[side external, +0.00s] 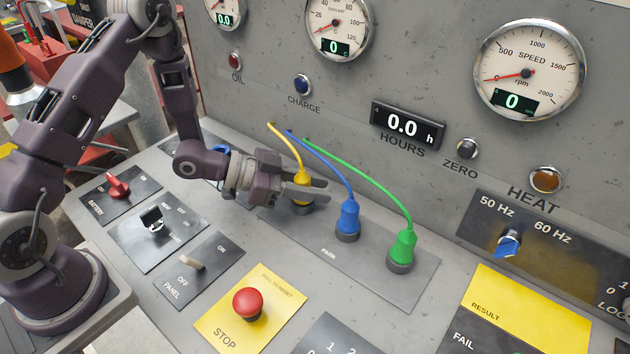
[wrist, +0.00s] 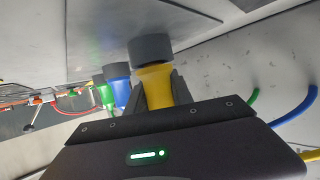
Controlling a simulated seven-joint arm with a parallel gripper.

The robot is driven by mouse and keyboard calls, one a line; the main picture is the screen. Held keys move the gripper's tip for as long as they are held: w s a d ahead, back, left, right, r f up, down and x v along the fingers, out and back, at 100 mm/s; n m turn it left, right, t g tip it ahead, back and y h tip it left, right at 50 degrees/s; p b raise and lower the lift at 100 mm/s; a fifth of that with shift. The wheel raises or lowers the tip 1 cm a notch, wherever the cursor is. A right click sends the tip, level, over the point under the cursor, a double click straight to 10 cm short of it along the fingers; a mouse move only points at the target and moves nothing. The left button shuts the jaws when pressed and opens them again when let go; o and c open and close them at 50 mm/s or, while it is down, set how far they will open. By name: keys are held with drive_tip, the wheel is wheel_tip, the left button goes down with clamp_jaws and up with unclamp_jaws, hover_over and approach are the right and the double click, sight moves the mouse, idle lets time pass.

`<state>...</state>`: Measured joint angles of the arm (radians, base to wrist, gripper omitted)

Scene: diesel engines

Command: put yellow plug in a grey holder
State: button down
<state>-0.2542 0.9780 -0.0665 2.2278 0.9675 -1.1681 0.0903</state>
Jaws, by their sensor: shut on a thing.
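The yellow plug (side external: 301,179) stands at the left end of the PARK plate, with a yellow cable running up from it to the panel. My gripper (side external: 314,190) is shut on the plug, reaching in from the left with one finger on each side. In the wrist view the yellow plug (wrist: 156,88) sits between the fingers, and its end meets a dark grey holder (wrist: 150,48) against the plate. I cannot tell how deep it sits. In the side view the fingers hide part of the plug and holder.
The blue plug (side external: 348,215) and the green plug (side external: 402,246) stand in grey holders to the right, their cables arching to the panel. A red STOP button (side external: 249,303) and several switches are nearer the camera. The upright panel with gauges rises behind.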

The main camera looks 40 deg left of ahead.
drive_tip(key=c, duration=1)
unclamp_jaws()
drive_tip(key=shift+c, duration=0.2)
drive_tip(key=v, duration=0.7)
